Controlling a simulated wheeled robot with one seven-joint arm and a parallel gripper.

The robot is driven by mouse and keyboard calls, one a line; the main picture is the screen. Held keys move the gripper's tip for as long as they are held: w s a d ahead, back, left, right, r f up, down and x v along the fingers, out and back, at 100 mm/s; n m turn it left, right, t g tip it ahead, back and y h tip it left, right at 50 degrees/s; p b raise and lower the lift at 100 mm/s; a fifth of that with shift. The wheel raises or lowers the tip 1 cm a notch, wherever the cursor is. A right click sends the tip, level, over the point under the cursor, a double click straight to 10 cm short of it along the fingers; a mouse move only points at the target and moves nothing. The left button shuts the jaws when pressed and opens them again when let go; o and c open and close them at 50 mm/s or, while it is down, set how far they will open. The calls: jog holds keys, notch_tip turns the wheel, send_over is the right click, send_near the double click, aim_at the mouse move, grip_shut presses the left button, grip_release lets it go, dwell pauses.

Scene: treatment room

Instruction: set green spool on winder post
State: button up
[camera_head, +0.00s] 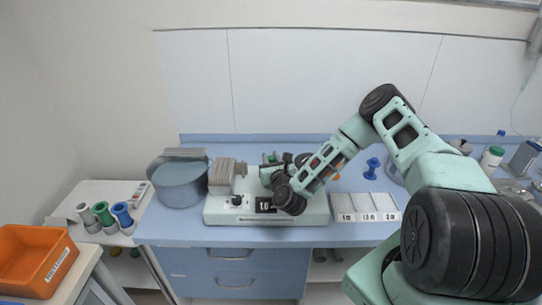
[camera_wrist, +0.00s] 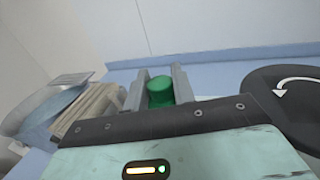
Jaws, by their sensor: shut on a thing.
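A green spool (camera_wrist: 160,91) sits between the two grey fingers of my gripper (camera_wrist: 159,86) in the wrist view, and the fingers are shut on it. In the head view my arm reaches over a white winder machine (camera_head: 220,212) with a small dark display, and a bit of green (camera_head: 270,158) shows beyond my wrist. My wrist covers the right part of the machine. I cannot make out the winder post; it may be hidden behind my arm or gripper.
A grey-blue round pot (camera_head: 180,185) stands left of the winder. A blue peg-like item (camera_head: 371,168) and labelled white trays (camera_head: 366,205) are right of the winder.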

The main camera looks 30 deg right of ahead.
jog(key=shift+f, duration=0.65)
jog(key=shift+b, duration=0.7)
dwell(0.7)
jog(key=shift+f+b, duration=0.6)
jog(key=shift+b, duration=0.05)
jog(key=o, duration=0.7)
jog(key=shift+r, duration=0.1)
jog(key=shift+v, duration=5.5)
